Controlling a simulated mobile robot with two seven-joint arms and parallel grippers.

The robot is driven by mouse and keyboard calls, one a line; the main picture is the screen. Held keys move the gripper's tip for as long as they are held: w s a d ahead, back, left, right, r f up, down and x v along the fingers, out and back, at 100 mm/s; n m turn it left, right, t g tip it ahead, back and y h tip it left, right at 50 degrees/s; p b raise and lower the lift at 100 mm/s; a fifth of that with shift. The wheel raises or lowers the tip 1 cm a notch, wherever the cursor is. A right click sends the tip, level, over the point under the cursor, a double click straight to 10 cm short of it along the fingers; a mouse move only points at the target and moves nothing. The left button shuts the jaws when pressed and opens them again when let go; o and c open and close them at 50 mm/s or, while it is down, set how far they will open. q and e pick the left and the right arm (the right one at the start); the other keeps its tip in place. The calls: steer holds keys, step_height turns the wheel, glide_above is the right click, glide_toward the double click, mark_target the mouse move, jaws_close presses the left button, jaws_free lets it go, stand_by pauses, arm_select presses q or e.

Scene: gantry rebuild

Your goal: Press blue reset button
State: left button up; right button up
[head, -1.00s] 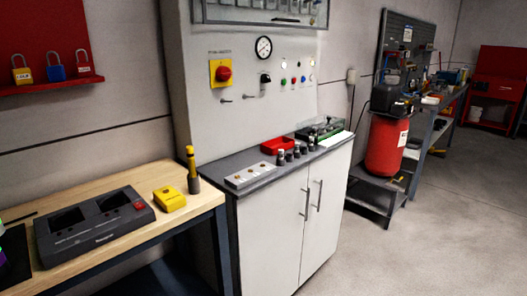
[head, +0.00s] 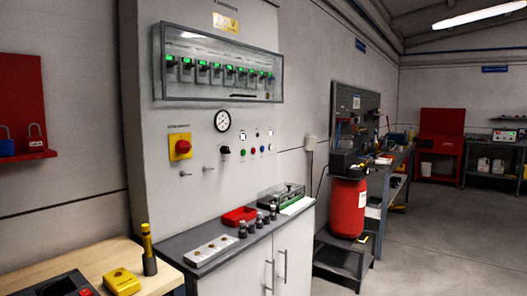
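The small blue button (head: 263,149) is in the row of push buttons on the pale upright control panel (head: 200,120) in the head view. A red button (head: 253,150) is to its left and a pale button (head: 271,147) to its right. A green button (head: 243,152) is further left. The buttons are too small to read any labels. Neither of my grippers shows in the head view, so nothing of mine is seen touching the panel.
A red-and-yellow rotary switch (head: 180,147) and a gauge (head: 222,121) are on the panel. Below, a grey counter (head: 203,262) holds a red tray (head: 239,216). A wooden bench (head: 60,258) stands left, a red compressor (head: 348,208) right. Floor at right is open.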

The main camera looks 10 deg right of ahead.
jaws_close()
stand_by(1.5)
